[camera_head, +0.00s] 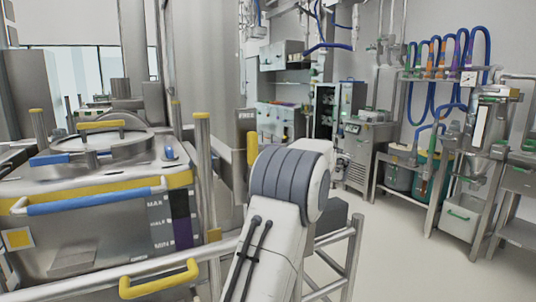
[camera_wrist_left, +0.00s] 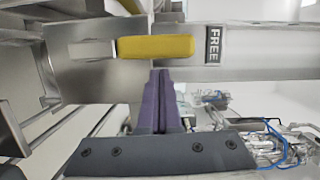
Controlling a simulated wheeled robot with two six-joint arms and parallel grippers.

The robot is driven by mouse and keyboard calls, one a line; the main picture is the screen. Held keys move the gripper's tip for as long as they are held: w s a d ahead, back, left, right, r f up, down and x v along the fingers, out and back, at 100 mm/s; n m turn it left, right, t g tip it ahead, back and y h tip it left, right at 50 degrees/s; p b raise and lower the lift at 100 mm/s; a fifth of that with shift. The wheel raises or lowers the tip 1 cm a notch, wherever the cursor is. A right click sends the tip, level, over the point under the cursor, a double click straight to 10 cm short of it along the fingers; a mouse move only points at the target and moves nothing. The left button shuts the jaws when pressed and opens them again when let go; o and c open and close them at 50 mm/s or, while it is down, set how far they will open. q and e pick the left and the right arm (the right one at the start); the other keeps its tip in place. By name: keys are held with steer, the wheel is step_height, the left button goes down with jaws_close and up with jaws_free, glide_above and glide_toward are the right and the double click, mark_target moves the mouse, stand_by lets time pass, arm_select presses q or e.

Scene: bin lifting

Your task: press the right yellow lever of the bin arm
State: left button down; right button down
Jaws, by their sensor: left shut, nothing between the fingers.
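A yellow lever (camera_head: 252,149) stands upright beside the FREE label on the grey bin arm (camera_head: 232,168), just behind my arm's grey-banded joint. In the left wrist view the yellow lever (camera_wrist_left: 155,47) lies across the upper middle, with the FREE label at its right end. My left gripper (camera_wrist_left: 160,74) shows its purple fingers shut together and empty. Their tips are just below the lever in that picture, with a small visible gap. In the head view my arm hides this gripper. My right gripper is in neither view.
A steel bin (camera_head: 95,245) with blue and yellow handles stands at the left. A yellow-topped post (camera_head: 203,165) and a rail with a yellow handle (camera_head: 160,280) are close by. Steel racks with blue hoses (camera_head: 432,95) stand at the right. Open floor (camera_head: 395,255) lies at the lower right.

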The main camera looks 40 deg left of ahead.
arm_select(q)
steer(key=s+d+b, duration=0.1)
steer(key=d+b, duration=0.1)
steer(key=d, duration=0.4)
steer(key=shift+d, duration=0.3)
